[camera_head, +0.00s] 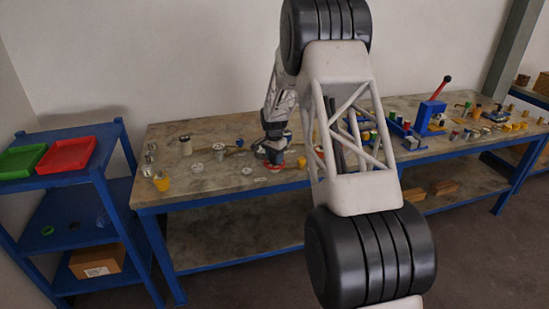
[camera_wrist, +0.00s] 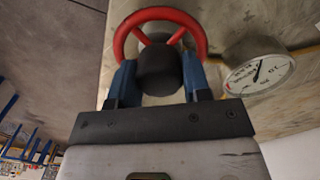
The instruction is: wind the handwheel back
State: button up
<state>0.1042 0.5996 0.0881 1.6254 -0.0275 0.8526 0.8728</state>
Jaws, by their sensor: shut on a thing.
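The red handwheel (camera_wrist: 208,38) shows at the top of the wrist view, with a red rim, spokes and a dark hub (camera_wrist: 158,70). My gripper (camera_wrist: 157,75) has its two blue fingers on either side of the hub, inside or under the rim, and is shut on the handwheel. In the head view my gripper (camera_head: 272,155) is down at the table, and a bit of the red handwheel (camera_head: 275,167) shows below it. Most of the wheel is hidden there by my gripper.
A round white dial gauge (camera_wrist: 258,74) sits right of the wheel. The workbench (camera_head: 210,185) carries several small vessels at left and a blue press with a red lever (camera_head: 432,107) at right. A blue shelf (camera_head: 80,170) holds green (camera_head: 20,161) and red trays (camera_head: 66,154).

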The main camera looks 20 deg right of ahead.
aim_at(274, 156)
jog(key=n, duration=1.1)
jog(key=shift+a+n, duration=0.1)
jog(key=shift+n, duration=0.2)
jog(key=n, duration=0.6)
jog(key=shift+t, duration=0.3)
jog(key=n, duration=0.6)
jog(key=shift+n, duration=0.3)
jog(key=o, duration=0.9)
jog(key=shift+o, duration=0.2)
jog(key=shift+s+a+r, duration=0.1)
jog(key=shift+s+r, duration=0.05)
jog(key=shift+r, duration=3.75)
